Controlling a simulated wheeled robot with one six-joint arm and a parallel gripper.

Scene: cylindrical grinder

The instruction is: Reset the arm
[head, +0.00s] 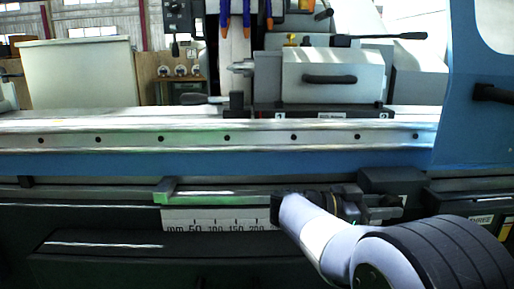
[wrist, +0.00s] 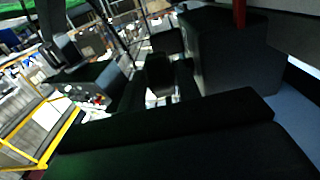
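My arm (head: 325,235) reaches in from the lower right of the head view, in front of the grinder's lower front. Its wrist end is near the scale strip (head: 215,222). My gripper's fingers cannot be made out clearly in the head view. In the wrist view, a large dark shape fills the bottom and dark blocks stand above it; I cannot tell which are fingers. I see nothing held.
The grinder's table rail (head: 190,141) runs across the head view. A grey unit with a black handle (head: 329,79) sits above it. A blue door (head: 480,110) stands at the right. The wrist view shows a tilted room with a yellow frame (wrist: 62,135) at left.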

